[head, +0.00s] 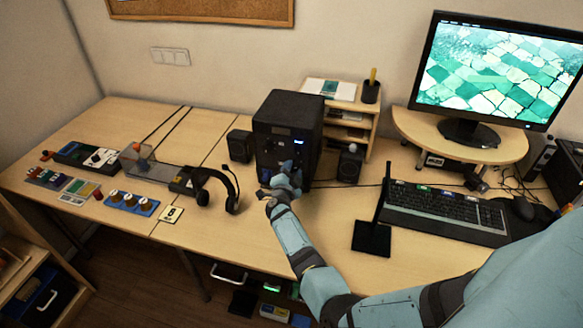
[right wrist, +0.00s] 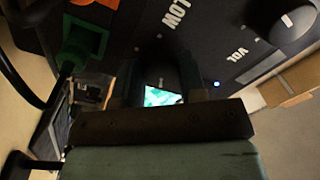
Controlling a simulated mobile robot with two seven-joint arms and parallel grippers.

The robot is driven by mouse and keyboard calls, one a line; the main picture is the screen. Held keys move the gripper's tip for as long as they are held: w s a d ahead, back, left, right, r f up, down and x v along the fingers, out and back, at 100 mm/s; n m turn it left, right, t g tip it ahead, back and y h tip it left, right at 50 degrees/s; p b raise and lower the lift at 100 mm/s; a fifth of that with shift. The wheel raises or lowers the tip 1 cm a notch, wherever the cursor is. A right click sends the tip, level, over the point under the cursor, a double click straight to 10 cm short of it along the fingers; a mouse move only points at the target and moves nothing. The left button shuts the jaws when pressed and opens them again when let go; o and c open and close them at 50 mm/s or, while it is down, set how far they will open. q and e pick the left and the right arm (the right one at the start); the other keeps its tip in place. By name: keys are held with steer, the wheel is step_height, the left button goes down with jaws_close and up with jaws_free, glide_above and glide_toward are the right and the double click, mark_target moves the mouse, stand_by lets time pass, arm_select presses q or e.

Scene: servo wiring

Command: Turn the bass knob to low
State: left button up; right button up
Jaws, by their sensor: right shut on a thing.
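A black speaker box (head: 284,122) with a lit blue display stands at the middle of the desk. My right gripper (head: 287,176) is at the lower part of its front panel. In the right wrist view the panel (right wrist: 130,20) appears turned round, with the white words LOW and VOL. My right gripper (right wrist: 163,78) is shut on a dark knob between its fingers, beside the word LOW. The knob is mostly hidden, and its pointer cannot be read. Another round dark knob (right wrist: 287,22) with a white mark is near VOL. My left gripper is not in view.
Small black speakers flank the box, one at left (head: 240,146) and one at right (head: 349,163). A headset (head: 217,186) lies at left. A black stand (head: 372,238) and a keyboard (head: 445,212) are at right. A green part (right wrist: 85,42) is beside the panel.

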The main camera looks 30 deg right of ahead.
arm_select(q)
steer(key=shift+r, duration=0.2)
arm_select(e)
steer(key=shift+r, duration=0.1)
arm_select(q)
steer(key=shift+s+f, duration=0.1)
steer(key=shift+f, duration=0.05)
arm_select(e)
steer(key=o, duration=0.9)
steer(key=shift+o, duration=0.2)
